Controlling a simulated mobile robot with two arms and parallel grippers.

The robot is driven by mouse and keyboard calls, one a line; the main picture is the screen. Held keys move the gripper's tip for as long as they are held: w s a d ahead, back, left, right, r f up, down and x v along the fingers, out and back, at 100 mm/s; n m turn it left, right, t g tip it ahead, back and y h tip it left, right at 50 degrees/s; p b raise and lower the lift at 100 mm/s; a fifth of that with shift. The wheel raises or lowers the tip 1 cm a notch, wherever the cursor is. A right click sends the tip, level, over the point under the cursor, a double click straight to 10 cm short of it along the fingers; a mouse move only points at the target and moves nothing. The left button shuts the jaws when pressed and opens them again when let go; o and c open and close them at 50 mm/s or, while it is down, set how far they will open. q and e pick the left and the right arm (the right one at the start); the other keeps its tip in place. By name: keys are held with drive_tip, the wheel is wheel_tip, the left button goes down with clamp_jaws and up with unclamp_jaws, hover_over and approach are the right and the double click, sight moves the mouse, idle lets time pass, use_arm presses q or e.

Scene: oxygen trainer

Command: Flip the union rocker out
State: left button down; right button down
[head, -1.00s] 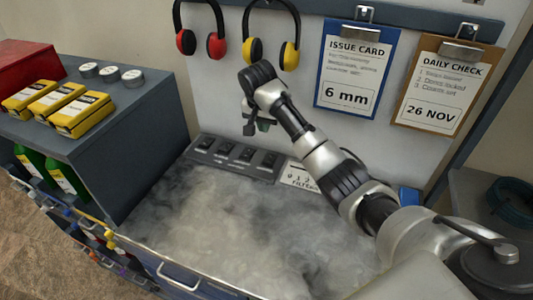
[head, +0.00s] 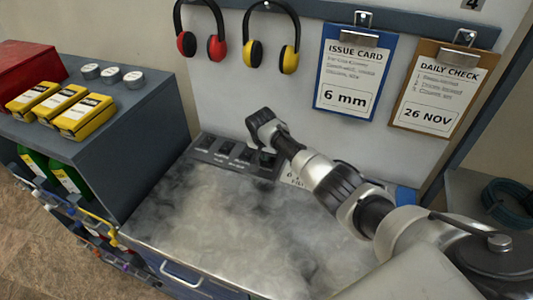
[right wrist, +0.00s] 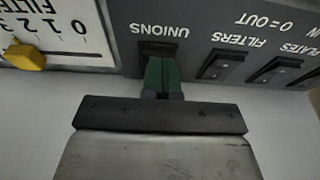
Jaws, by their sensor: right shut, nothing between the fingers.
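The switch panel (head: 232,168) stands at the back of the grey worktop and has several dark rockers. In the right wrist view the panel appears upside down, and the union rocker (right wrist: 158,46) sits under the label "UNIONS". My right gripper (right wrist: 163,78) is shut and empty, its green fingertips at the near edge of the union rocker and covering part of it. I cannot tell whether they touch or which way the rocker is tipped. In the head view the right gripper (head: 267,154) is over the panel's right end. My left gripper is not in view.
Beside the union rocker are the filters rocker (right wrist: 221,65) and the plates rocker (right wrist: 274,70). A filter scale with a yellow pointer (right wrist: 25,56) is on the other side. The worktop (head: 230,235) is clear. A dark cabinet (head: 130,130) stands left; clipboards hang behind.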

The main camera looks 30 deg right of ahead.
drive_tip(key=shift+f, duration=0.2)
drive_tip(key=shift+s+a+f, duration=0.1)
drive_tip(key=shift+a+f, duration=0.05)
drive_tip(key=shift+f, duration=0.25)
drive_tip(key=shift+r, duration=0.2)
drive_tip(key=shift+w+d+r, duration=0.1)
drive_tip(key=shift+w+d, duration=0.2)
drive_tip(key=shift+d, duration=0.05)
drive_tip(key=shift+w+d+r+b, duration=0.2)
drive_tip(key=shift+r+b, duration=0.05)
drive_tip(key=shift+b, duration=0.15)
